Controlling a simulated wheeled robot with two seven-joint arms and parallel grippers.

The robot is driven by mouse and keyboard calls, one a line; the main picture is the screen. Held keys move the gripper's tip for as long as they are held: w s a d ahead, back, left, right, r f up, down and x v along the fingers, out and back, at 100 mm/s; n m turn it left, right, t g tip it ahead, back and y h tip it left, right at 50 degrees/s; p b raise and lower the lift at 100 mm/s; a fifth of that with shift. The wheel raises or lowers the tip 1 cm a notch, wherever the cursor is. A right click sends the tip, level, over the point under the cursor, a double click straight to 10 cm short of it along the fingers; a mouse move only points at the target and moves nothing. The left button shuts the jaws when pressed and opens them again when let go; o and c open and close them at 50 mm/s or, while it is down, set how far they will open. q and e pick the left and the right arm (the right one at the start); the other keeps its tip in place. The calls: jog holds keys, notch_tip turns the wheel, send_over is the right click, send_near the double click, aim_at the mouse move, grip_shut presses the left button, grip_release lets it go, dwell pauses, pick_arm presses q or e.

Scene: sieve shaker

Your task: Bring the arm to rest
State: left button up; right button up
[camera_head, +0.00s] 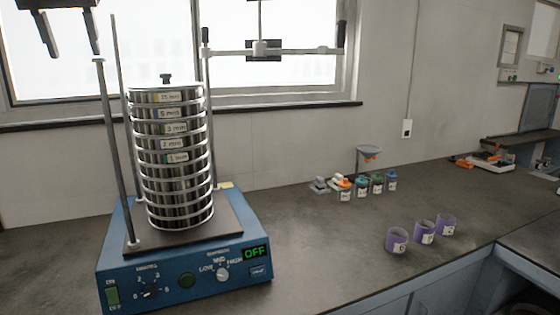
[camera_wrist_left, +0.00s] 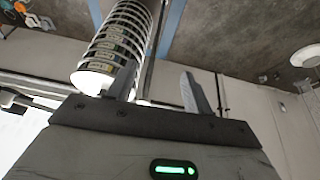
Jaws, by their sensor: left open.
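My left gripper (camera_head: 72,38) is at the top left of the head view, open and empty, above and left of the sieve stack. Its two fingers also show apart in the left wrist view (camera_wrist_left: 158,88). The sieve shaker (camera_head: 186,262) is a blue unit on the bench, with its display reading OFF. A tall stack of metal sieves (camera_head: 172,170) stands upright on its plate, with a lidded top and mm labels. The stack also shows in the left wrist view (camera_wrist_left: 112,48), beyond the fingers. My right gripper is not in view.
Purple cups (camera_head: 397,242) stand on the bench (camera_head: 330,235) at right. Small labelled jars (camera_head: 361,186) and a funnel (camera_head: 369,153) stand farther back. The bench between shaker and cups is clear.

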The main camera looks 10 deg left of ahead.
pick_arm(q)
jog(key=w+d+f+h, duration=0.3)
jog(key=w+d+f, duration=0.6)
jog(key=d+f, duration=0.2)
jog(key=w+d+f+h, duration=0.3)
jog(key=w+d+f, duration=0.5)
jog(key=d+f, duration=0.35)
jog(key=s+d+f+n+h, duration=0.35)
jog(key=d+f, duration=0.25)
jog(key=d, duration=0.3)
jog(key=s+d+f+n+g+h, duration=0.1)
jog(key=s+d+f+n+h, duration=0.1)
jog(key=d+f+n+h, duration=0.4)
jog(key=s+d+f+n+h, duration=0.25)
jog(key=d+f, duration=0.45)
jog(key=d, duration=0.4)
jog(key=s+a+f+m+t+y, duration=0.3)
jog(key=s+a+f+m+y, duration=0.3)
jog(key=s+f+m, duration=0.5)
jog(key=s+a+f+m+t+y, duration=0.4)
jog(key=s+a+f+m, duration=0.6)
jog(key=s+f, duration=0.5)
jog(key=s+a+y, duration=0.1)
jog(key=y, duration=0.1)
jog(key=shift+s+f+m+y, duration=0.35)
jog(key=shift+s+m+y, duration=0.05)
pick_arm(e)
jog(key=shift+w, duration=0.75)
